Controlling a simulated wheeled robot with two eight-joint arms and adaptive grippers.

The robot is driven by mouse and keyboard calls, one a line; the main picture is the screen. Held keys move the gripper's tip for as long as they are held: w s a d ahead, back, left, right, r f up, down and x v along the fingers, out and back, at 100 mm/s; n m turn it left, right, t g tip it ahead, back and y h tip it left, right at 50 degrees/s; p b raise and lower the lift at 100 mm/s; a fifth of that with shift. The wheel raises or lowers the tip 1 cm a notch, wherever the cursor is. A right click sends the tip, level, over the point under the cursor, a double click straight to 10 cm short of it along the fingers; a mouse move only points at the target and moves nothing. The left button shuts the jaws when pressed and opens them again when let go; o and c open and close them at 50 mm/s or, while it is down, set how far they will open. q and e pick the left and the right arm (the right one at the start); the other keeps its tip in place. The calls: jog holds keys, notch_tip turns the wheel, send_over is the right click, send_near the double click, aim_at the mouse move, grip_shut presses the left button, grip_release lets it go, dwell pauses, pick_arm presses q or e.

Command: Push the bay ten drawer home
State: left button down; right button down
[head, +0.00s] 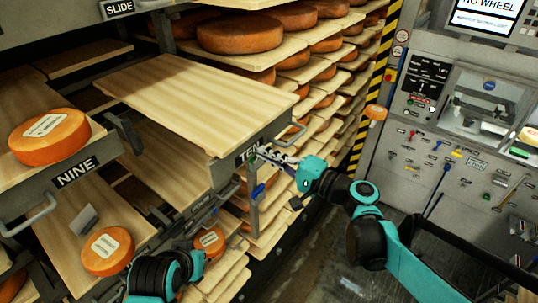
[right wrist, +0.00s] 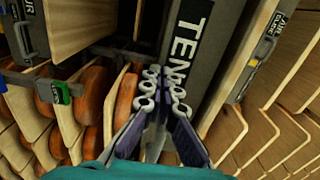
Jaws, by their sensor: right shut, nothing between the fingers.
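The bay ten drawer is a bare wooden board (head: 190,95) with a grey front marked TEN (head: 248,154). It stands pulled out from the rack in the head view, with a metal handle at the right end of its front. My right gripper (head: 266,152) is shut and empty, its fingertips at the drawer front just right of the label. In the right wrist view, the fingertips (right wrist: 165,82) are close beside the TEN label (right wrist: 188,32); whether they touch the front is unclear. My left arm shows at the bottom left; its fingers cannot be made out.
Drawer nine (head: 77,171) also juts out at left, carrying an orange cheese wheel (head: 48,137). Lower boards hold more wheels (head: 108,251). Racks of wheels stand behind. A grey machine panel (head: 440,130) is at right. The floor (head: 335,250) between rack and panel is open.

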jog(key=b+x, duration=0.4)
jog(key=x, duration=2.4)
jog(key=shift+w+a+b, duration=0.15)
jog(key=shift+a+b, duration=0.05)
jog(key=shift+b, duration=0.2)
